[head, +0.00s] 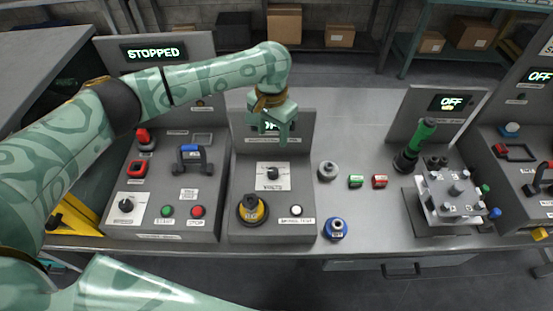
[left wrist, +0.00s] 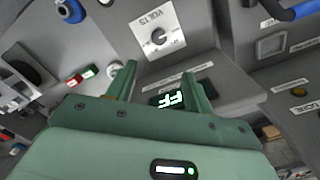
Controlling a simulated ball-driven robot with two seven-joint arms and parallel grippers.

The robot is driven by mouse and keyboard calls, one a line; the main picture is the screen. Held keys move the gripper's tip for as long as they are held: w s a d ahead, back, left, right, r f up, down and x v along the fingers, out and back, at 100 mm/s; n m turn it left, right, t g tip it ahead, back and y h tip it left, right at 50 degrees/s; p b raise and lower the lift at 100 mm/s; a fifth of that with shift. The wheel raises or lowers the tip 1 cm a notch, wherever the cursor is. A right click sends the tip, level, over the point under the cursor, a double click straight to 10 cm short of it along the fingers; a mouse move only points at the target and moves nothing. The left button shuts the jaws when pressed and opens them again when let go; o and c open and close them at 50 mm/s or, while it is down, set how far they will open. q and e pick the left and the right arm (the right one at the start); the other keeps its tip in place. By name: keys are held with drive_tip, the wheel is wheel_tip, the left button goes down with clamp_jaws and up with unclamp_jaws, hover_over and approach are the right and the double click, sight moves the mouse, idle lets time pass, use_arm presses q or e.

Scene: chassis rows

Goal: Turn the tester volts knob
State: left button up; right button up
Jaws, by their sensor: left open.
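The tester is a grey console (head: 240,205) in the middle of the bench. Its volts knob (head: 272,172) is a dark round knob on a white plate marked VOLTS, and nothing touches it. It also shows in the left wrist view as a knob (left wrist: 158,37) on its white plate, beyond the fingertips. My left gripper (head: 272,136) is open and empty, above and behind the knob, in front of the tester's display. In the left wrist view its two fingers (left wrist: 160,80) stand apart. The display (left wrist: 170,100) is partly hidden between them. My right gripper is not in view.
A yellow-black knob (head: 252,209) and a white button (head: 296,210) sit low on the tester. The STOPPED console (head: 115,205) stands at left. A grey cylinder (head: 327,170), green and red parts and a blue ring (head: 335,229) lie to the right.

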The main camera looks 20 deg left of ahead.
sight(273, 171)
use_arm(q)
drive_tip(key=f, duration=0.2)
drive_tip(key=s+f+b, duration=0.1)
drive_tip(key=f, duration=0.1)
drive_tip(key=f+b, duration=0.1)
drive_tip(key=f, duration=0.1)
drive_tip(key=shift+s+d+f, duration=0.1)
drive_tip(key=shift+s+f, duration=0.05)
drive_tip(key=shift+s, duration=0.1)
drive_tip(key=shift+w+f+b, duration=0.2)
drive_tip(key=shift+f+b, duration=0.15)
drive_tip(key=shift+f, duration=0.3)
drive_tip(key=shift+w+f+b, duration=0.2)
drive_tip(key=shift+f+b, duration=0.1)
drive_tip(key=shift+f, duration=0.3)
wheel_tip(273, 171, down, 6)
drive_tip(key=shift+s+r+b, duration=0.1)
drive_tip(key=shift+r+b, duration=0.1)
drive_tip(key=shift+b, duration=0.9)
drive_tip(key=shift+f, duration=0.4)
drive_tip(key=shift+r, duration=0.1)
drive_tip(key=c, duration=1)
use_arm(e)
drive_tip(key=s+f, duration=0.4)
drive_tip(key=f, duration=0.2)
